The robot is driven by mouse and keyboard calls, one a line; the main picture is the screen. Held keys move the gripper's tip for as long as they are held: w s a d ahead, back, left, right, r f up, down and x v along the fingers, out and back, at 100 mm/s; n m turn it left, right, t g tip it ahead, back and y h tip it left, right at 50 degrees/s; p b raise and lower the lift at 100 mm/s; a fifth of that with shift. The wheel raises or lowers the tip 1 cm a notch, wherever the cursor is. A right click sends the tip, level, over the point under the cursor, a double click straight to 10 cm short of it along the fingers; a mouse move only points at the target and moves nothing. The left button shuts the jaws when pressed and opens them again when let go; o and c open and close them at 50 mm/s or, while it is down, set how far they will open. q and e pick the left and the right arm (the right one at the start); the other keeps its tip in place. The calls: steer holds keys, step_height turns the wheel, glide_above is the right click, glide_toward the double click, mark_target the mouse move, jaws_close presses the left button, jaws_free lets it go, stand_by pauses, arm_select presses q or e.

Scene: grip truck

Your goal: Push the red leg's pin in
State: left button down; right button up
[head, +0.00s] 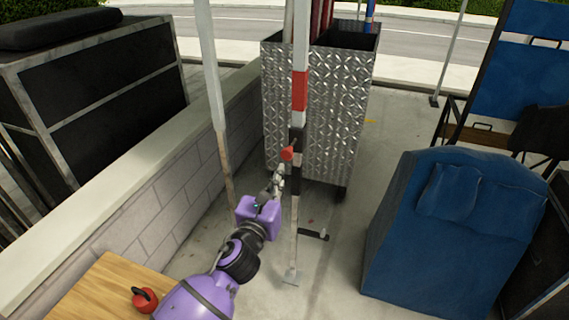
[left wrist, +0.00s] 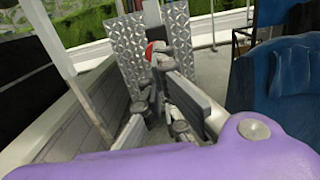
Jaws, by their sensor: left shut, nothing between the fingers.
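The red leg (head: 299,92) is a pale upright pole with a red band, a black section below it and a thin lower part down to a small foot on the concrete. A red knob, seemingly the pin (head: 287,153), sticks out on the left side of the black section. My left gripper (head: 279,173) is shut and empty, just below and left of the red knob; I cannot tell if it touches. In the left wrist view, the gripper (left wrist: 168,98) points towards the leg, and the red knob (left wrist: 154,48) shows beyond the fingers, partly hidden.
A diamond-plate metal cart (head: 335,100) stands right behind the leg. A low block wall (head: 170,170) and another pole (head: 211,70) are to the left. A blue-covered chair (head: 450,230) stands to the right. A wooden top (head: 100,290) with a red object (head: 145,299) is at lower left.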

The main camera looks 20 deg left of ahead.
mark_target(288, 157)
arm_select(q)
steer(key=w, duration=0.6)
steer(key=shift+w, duration=0.4)
steer(key=w, duration=0.4)
steer(key=shift+w+d, duration=0.1)
steer(key=shift+w, duration=0.6)
steer(key=shift+r, duration=0.15)
steer(key=shift+s, duration=0.1)
